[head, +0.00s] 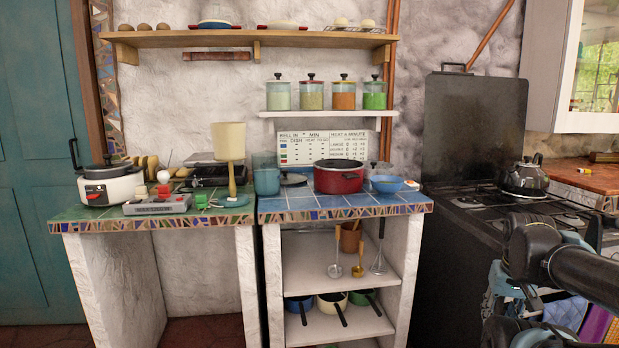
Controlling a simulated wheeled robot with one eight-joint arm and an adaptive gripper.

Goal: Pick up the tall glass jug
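The tall glass jug appears to be the clear, teal-tinted vessel (264,160) at the left back of the blue-tiled counter (330,206). A blue mug (267,183) overlaps its lower part, so its base and any handle are hidden. My dark arm comes in from the right edge, in front of the stove and far to the right of the jug. I cannot make out the gripper's fingers among the dark parts at the lower right. Nothing of my arm touches the jug.
A red pot (339,177) and a blue bowl (387,184) stand right of the jug. A cream-shaded lamp (229,142) stands close on its left. Above, a shelf (320,114) holds several lidded jars. The black stove (470,215) is at right.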

